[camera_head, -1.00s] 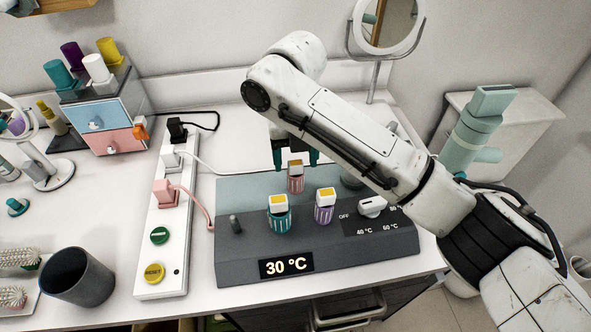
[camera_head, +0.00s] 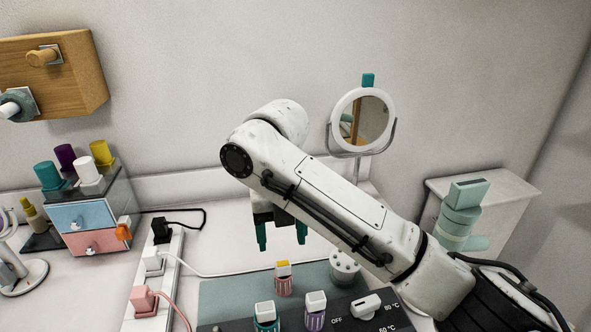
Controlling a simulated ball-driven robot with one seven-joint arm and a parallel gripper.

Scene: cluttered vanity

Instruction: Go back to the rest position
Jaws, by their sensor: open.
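My gripper (camera_head: 282,237) hangs below the end of my white arm in the middle of the view. Its two teal fingers are apart, with nothing between them. It is over the white table, behind the grey warmer device (camera_head: 235,297). Several small capped containers stand on this device: a pink striped one (camera_head: 284,284) just below the gripper in the picture, a teal one (camera_head: 265,318) and a purple one (camera_head: 315,315) nearer the front. The gripper looks apart from all of them. My arm hides part of the table at the right.
A power strip (camera_head: 139,310) with plugs and cords lies left of the device. A small drawer box (camera_head: 90,225) with bottles on top stands at the left. A round mirror (camera_head: 333,121) stands behind my arm.

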